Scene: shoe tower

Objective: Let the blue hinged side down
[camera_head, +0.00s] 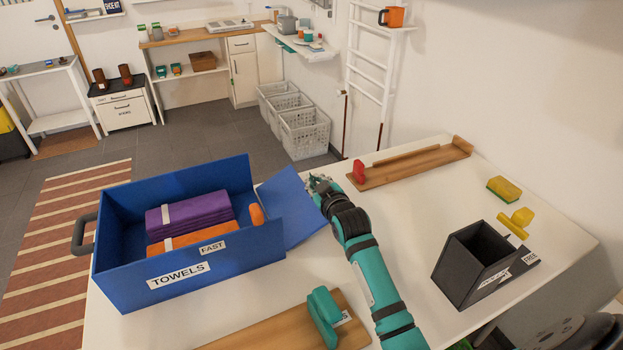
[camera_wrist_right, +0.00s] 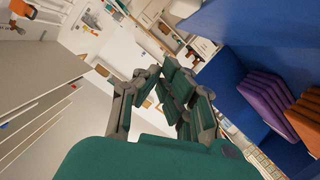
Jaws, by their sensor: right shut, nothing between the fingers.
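The blue box (camera_head: 128,262) labelled TOWELS and FAST stands on the white table's left part. Its blue hinged side (camera_head: 290,205) is at the box's right end, swung outward from the opening; I cannot tell its exact angle or whether it rests on the table. The blue box also shows at the right of the right wrist view (camera_wrist_right: 232,88). My right gripper (camera_head: 319,184) is shut and empty, close beside the panel's outer far edge; contact is unclear. Its shut fingers also show in the wrist view (camera_wrist_right: 163,85). My left gripper is not in view.
Purple towels (camera_head: 190,214) and orange towels (camera_head: 185,241) lie in the box. A wooden rack (camera_head: 415,165) with a red end is beyond my arm. A black bin (camera_head: 470,265) and yellow sponge (camera_head: 504,189) are right. A board with a teal-handled tool (camera_head: 323,318) lies in front.

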